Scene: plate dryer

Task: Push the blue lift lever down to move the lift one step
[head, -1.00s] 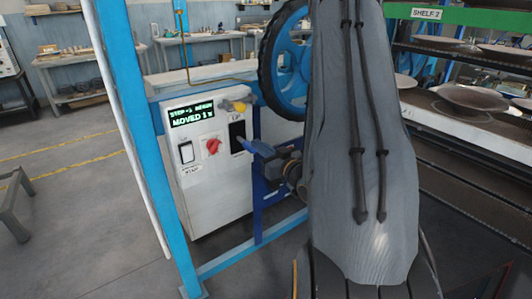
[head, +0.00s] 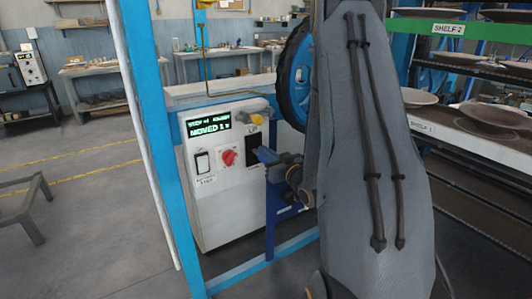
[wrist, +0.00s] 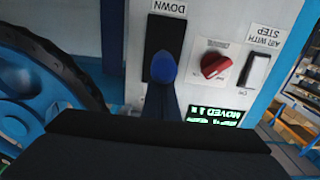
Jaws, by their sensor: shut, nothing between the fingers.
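The blue lift lever (head: 266,155) sticks out from a black slot on the white control box, and in the head view its tip lies just left of my dark wrist. The wrist view, upside down, shows its rounded blue knob (wrist: 161,67) in front of the black slot (wrist: 178,35), near the DOWN label (wrist: 170,8). My gripper (wrist: 158,135) is shut and empty, a dark block low in the wrist view next to the lever's shaft. Whether it touches the lever is unclear.
The box's green display (head: 209,126) reads "MOVED 1" plus unclear text. A red knob (head: 228,157), a white switch (head: 202,163) and a yellow knob (head: 258,118) are close by. A blue post (head: 152,130) stands left; a large black-rimmed blue wheel (head: 293,80) is behind my arm.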

